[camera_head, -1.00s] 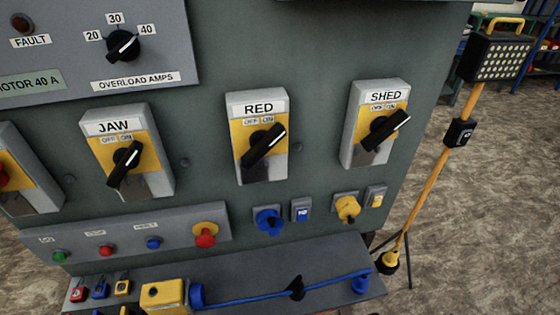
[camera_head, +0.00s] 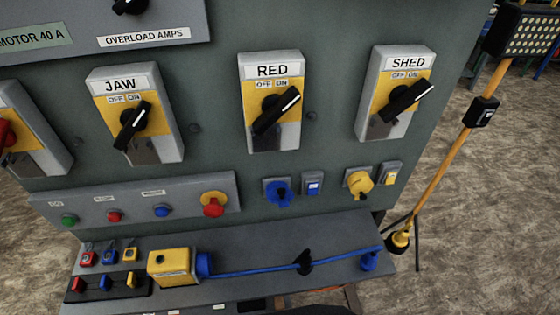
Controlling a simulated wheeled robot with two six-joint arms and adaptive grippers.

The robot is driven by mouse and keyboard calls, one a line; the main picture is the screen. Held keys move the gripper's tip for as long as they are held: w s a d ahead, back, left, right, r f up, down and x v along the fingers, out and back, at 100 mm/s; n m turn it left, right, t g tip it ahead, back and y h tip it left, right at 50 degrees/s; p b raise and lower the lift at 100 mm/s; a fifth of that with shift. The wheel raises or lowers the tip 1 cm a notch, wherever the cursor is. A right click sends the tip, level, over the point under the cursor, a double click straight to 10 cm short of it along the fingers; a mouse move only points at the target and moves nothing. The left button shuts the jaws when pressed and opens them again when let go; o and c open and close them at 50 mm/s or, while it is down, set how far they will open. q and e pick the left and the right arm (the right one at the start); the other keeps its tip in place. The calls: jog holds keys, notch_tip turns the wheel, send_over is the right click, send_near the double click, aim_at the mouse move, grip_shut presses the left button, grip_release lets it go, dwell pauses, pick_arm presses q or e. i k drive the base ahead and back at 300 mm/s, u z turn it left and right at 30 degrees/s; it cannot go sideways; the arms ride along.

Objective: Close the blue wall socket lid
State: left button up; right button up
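The blue wall socket (camera_head: 278,192) is on the grey-green panel, below the RED switch (camera_head: 271,103) and right of the red mushroom button. Its blue round front shows, but it is too small to tell how its lid stands. A small blue-fronted switch (camera_head: 312,184) is right beside it.
A shelf (camera_head: 335,277) juts out below the sockets. On it lie a yellow box (camera_head: 172,267) with a blue connector and a blue cable (camera_head: 270,271). A yellow socket (camera_head: 359,184) is to the right. A yellow lamp stand (camera_head: 446,171) stands right of the panel.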

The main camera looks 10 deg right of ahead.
aim_at(281, 195)
jog(key=u, duration=1.4)
jog(key=k, duration=0.55)
jog(key=z, duration=0.95)
